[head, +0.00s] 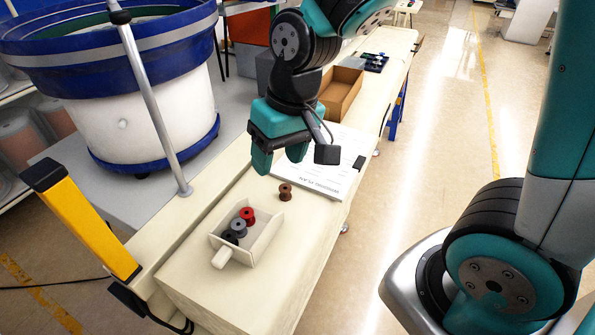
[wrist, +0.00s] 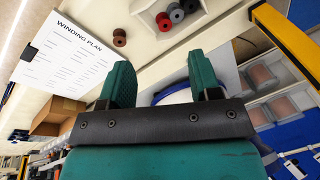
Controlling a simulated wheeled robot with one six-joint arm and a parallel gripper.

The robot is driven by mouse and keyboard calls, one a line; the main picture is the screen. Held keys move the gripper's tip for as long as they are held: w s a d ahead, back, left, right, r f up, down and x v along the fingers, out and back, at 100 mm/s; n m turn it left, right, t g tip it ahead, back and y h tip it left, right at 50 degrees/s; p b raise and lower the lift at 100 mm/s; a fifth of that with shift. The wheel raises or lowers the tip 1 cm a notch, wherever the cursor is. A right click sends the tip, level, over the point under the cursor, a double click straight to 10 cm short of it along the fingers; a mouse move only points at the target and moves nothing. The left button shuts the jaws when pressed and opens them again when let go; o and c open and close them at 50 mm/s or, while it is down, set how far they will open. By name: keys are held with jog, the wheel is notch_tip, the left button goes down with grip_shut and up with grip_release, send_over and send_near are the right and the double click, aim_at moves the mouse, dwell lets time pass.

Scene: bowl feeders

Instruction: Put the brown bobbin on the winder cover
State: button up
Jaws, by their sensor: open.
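The brown bobbin (head: 285,191) stands upright on the cream bench top, just beyond the small tray and near the winding plan sheet. It also shows in the wrist view (wrist: 119,37). My gripper (head: 280,163) is open and empty, above and slightly beyond the bobbin, apart from it. Its two teal fingers also show in the wrist view (wrist: 160,73), with the bobbin outside the gap between them. I cannot tell for sure which surface is the winder cover; a long cream casing (head: 188,228) runs along the bench's left side.
A cream tray (head: 265,243) with a handle holds red, grey and dark bobbins. A printed winding plan (head: 325,176) lies beyond the brown bobbin. An open cardboard box (head: 341,94) stands farther back. A blue bowl feeder (head: 120,50) and yellow post (head: 85,225) stand left.

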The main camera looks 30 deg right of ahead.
jog(key=s+a+r+n+y, duration=0.1)
jog(key=s+r+n, duration=0.1)
jog(key=s, duration=0.4)
jog(key=s+a+r+n+g, duration=0.1)
jog(key=s+a+r+n, duration=0.1)
jog(key=s, duration=0.4)
notch_tip(320, 180, up, 2)
jog(key=shift+a+r+n+y, duration=0.15)
jog(key=shift+n+y, duration=0.25)
jog(key=shift+n, duration=0.4)
jog(key=shift+s, duration=0.1)
notch_tip(320, 180, down, 4)
jog(key=b, duration=0.3)
jog(key=shift+r, duration=0.25)
